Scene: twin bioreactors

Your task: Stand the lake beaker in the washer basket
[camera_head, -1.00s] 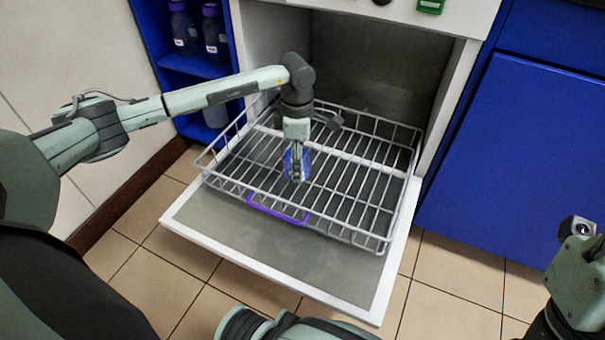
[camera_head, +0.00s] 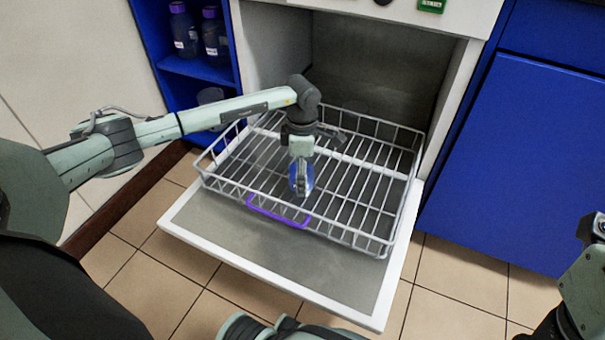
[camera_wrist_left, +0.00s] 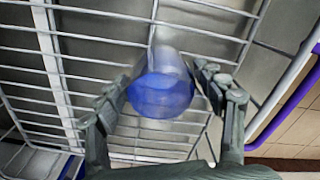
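The lake beaker (camera_wrist_left: 162,92), clear with a blue part, sits between the fingers of my left gripper (camera_wrist_left: 163,84) in the left wrist view. The fingers press close on both its sides, so the gripper looks shut on it. In the head view the blue of the beaker (camera_head: 309,177) shows around the fingertips of my left gripper (camera_head: 300,178), which points down over the front middle of the washer basket (camera_head: 345,207). I cannot tell whether the beaker touches the basket's wires. Of my right arm, only a part shows at the right edge; its fingers are out of view.
The basket has raised wire walls and a purple front handle (camera_head: 277,211). It rests over the open washer door (camera_head: 255,250). A blue shelf (camera_head: 190,68) with purple-capped bottles (camera_head: 184,30) stands at left, a blue cabinet (camera_head: 515,165) at right. The basket's right side looks empty.

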